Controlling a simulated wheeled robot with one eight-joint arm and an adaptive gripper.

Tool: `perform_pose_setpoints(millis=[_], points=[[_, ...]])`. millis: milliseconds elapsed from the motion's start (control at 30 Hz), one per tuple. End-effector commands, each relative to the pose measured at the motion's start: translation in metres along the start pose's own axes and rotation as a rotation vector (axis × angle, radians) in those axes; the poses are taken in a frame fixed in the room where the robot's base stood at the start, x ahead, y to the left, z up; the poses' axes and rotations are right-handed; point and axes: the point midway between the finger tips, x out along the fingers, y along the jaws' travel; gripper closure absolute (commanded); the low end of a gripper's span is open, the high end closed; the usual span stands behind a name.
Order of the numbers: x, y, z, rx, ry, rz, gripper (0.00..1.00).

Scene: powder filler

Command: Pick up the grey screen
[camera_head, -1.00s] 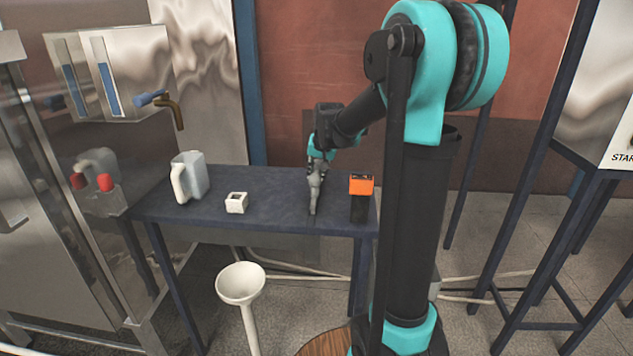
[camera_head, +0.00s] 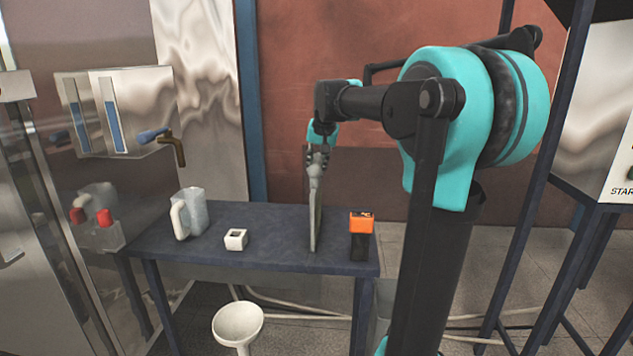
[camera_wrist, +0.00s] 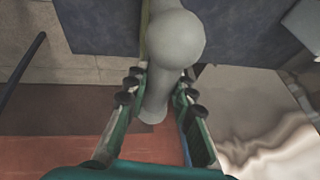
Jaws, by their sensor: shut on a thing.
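The grey screen (camera_head: 315,218) shows in the head view as a thin, narrow, upright shape above the right half of the dark table. My gripper (camera_head: 318,160) is at its top end, shut on its grey handle. In the wrist view the rounded grey knob and handle (camera_wrist: 175,38) lie between the two fingers of my gripper (camera_wrist: 160,92). The screen's flat face is turned nearly edge-on, so little of it shows. I cannot tell whether its lower end touches the table.
A white funnel (camera_head: 238,322) stands in front. A steel machine (camera_head: 45,240) is far left.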

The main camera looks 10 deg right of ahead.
Motion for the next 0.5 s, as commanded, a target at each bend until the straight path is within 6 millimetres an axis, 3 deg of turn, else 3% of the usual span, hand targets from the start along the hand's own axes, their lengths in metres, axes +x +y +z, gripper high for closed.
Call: perform_pose_setpoints(millis=[500], points=[[-0.086, -0.018, -0.035, 0.0, 0.0, 0.0, 1.0]])
